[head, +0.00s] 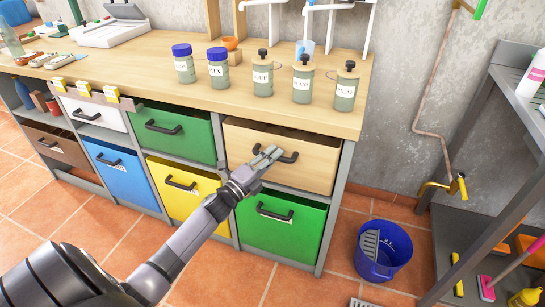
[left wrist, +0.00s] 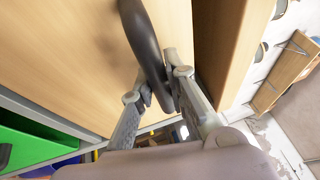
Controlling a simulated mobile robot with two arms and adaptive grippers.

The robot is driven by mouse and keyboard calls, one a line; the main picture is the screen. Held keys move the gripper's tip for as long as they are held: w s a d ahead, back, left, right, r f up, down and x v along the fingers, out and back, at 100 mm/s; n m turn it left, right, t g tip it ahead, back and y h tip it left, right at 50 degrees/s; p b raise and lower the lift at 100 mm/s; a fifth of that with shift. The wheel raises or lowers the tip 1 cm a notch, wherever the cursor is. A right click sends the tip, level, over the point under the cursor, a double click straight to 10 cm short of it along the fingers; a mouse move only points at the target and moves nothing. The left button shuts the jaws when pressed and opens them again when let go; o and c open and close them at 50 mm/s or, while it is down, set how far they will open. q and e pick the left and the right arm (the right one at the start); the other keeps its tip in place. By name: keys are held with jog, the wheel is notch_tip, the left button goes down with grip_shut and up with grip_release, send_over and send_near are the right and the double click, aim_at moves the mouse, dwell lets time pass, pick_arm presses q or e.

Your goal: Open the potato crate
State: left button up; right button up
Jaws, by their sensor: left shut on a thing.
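A tan wooden-fronted crate (head: 312,171) sits in the upper right bay of the shelf unit under the worktop. No label can be read on it, so I cannot confirm that it is the potato crate. Its dark handle (head: 289,157) runs across the front. In the left wrist view, the two fingers (left wrist: 158,98) close around the dark handle (left wrist: 146,42) in front of the tan panel (left wrist: 70,55). My right gripper is not in view.
Green (head: 169,134), yellow (head: 178,182), blue (head: 119,170) and lower green (head: 279,226) crates surround it. Jars, including one canister (head: 303,83), stand on the worktop (head: 225,95) above. A blue bucket (head: 383,252) stands on the floor right of the unit.

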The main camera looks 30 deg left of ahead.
pick_arm(q)
grip_shut()
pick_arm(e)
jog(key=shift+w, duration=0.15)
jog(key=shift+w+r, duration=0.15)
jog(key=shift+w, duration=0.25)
pick_arm(q)
jog(key=shift+s+f, duration=0.1)
